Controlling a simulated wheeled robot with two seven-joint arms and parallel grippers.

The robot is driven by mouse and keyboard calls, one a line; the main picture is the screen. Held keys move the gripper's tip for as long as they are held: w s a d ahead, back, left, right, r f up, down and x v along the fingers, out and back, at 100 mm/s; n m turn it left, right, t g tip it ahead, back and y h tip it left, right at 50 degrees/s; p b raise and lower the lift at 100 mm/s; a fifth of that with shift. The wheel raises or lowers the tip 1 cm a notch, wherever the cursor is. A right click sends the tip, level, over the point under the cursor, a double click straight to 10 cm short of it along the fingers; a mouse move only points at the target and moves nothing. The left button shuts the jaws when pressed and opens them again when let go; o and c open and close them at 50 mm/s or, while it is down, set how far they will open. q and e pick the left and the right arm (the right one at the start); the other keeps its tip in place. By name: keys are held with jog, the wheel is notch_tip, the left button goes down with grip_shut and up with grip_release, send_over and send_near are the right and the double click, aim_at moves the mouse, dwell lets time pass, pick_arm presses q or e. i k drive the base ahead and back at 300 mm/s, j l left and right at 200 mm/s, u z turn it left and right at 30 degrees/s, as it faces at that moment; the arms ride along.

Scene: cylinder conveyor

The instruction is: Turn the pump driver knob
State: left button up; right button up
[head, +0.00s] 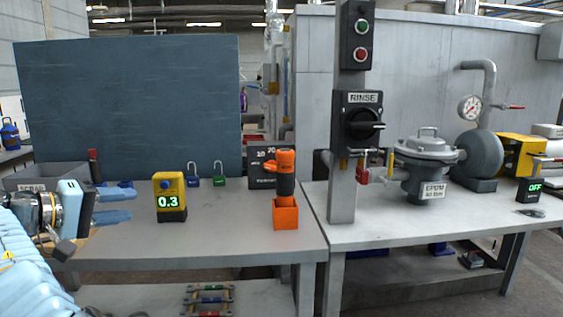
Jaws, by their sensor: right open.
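No label in view reads "pump driver", so I cannot tell for certain which knob is meant. A black rotary knob (364,125) sits on a dark box labelled RINSE on the grey post. At the far right, a yellow box (513,153) stands behind a small black display (530,190) reading OFF. My left gripper is not in view.
An orange and black tool (286,180) stands upright in an orange holder (285,214). The right table holds a grey pump body (427,150) and a pressure gauge (470,108). Padlocks and a grey bin (45,176) are at the back left. The left table's front is clear.

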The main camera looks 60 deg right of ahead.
aim_at(271, 165)
jog(key=l, duration=2.35)
